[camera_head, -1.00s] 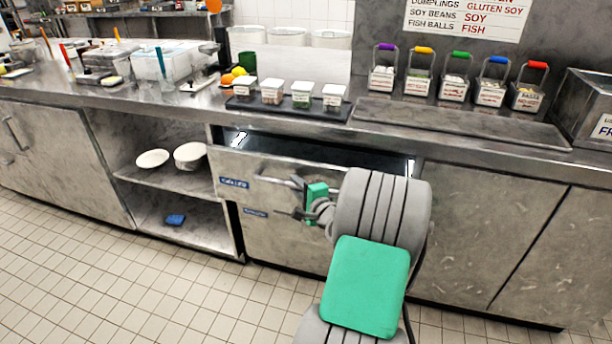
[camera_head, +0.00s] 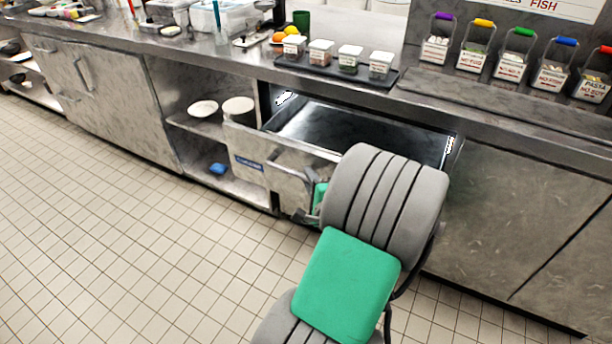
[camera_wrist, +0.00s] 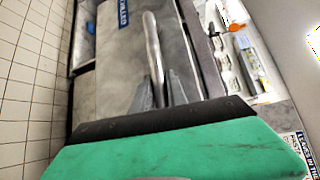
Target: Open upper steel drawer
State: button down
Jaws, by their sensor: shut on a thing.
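The upper steel drawer (camera_head: 284,170) stands pulled out well beyond the counter front in the head view, and its dark interior (camera_head: 360,132) looks empty. A blue label marks its front. My gripper (camera_wrist: 163,92) is shut on the drawer's bar handle (camera_wrist: 152,45) in the wrist view, with a finger on each side of the bar. In the head view my grey and green arm hides most of the gripper and the handle. The lower drawer front is mostly hidden behind the upper drawer and my arm.
A black tray (camera_head: 301,66) with several small labelled containers stands on the counter above the drawer. Several baskets with coloured handles stand to its right. An open shelf with two white bowls (camera_head: 238,109) and a blue item (camera_head: 218,169) is left of the drawer. The tiled floor in front is clear.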

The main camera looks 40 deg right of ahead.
jog(key=c, duration=1.3)
grip_release()
jog(key=shift+s, duration=0.15)
jog(key=v, duration=0.7)
jog(key=shift+s+a, duration=0.2)
